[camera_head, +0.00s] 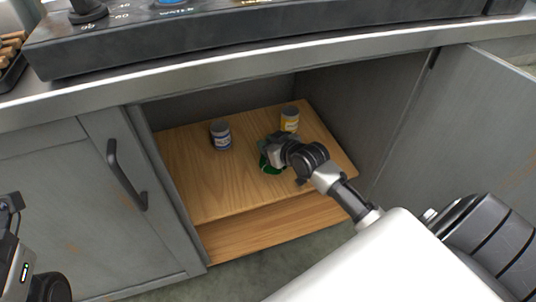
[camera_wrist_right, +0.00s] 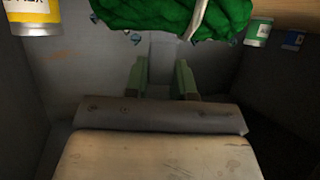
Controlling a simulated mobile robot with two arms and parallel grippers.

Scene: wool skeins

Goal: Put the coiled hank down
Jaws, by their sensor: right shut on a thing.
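The coiled hank is green wool and shows in the head view (camera_head: 271,167) below my right gripper (camera_head: 270,150), inside the open cabinet over the wooden shelf (camera_head: 195,180). In the right wrist view the hank (camera_wrist_right: 160,14) fills the top middle, with a pale band across it. I cannot tell whether the hank touches the shelf. Of my left arm only a part shows at the lower left edge of the head view; its fingers are not seen.
A blue-and-white can (camera_head: 221,136) stands left of the hank, and a yellow can (camera_head: 289,119) stands behind it to the right. The wrist view also shows a green can (camera_wrist_right: 258,31). The shelf's left front is bare. The counter edge (camera_head: 200,84) overhangs the cabinet.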

